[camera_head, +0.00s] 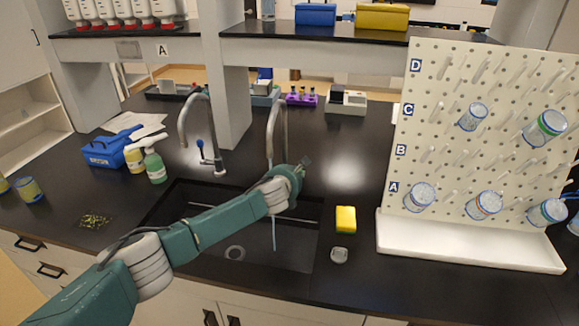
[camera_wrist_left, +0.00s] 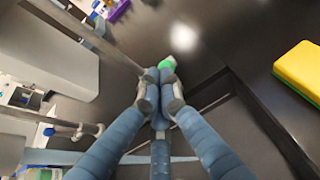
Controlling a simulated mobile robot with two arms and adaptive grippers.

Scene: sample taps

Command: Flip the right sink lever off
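The right tap (camera_head: 270,130) is a grey gooseneck behind the sink (camera_head: 180,205). A thin stream of water (camera_head: 274,235) falls below it. My left arm reaches across the sink, and its gripper (camera_head: 304,164) is just right of the right tap. In the left wrist view the fingers of the left gripper (camera_wrist_left: 160,82) are closed together. A small green piece with a pale top (camera_wrist_left: 167,64), which looks like the right lever, shows right at the fingertips; contact is unclear. In the head view my gripper hides it. My right gripper is not in view.
The left tap (camera_head: 184,120) has a blue lever (camera_head: 200,145). A yellow sponge (camera_head: 346,219) lies right of the sink. A pegboard rack (camera_head: 400,150) stands at the right, and bottles (camera_head: 155,167) stand at the left.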

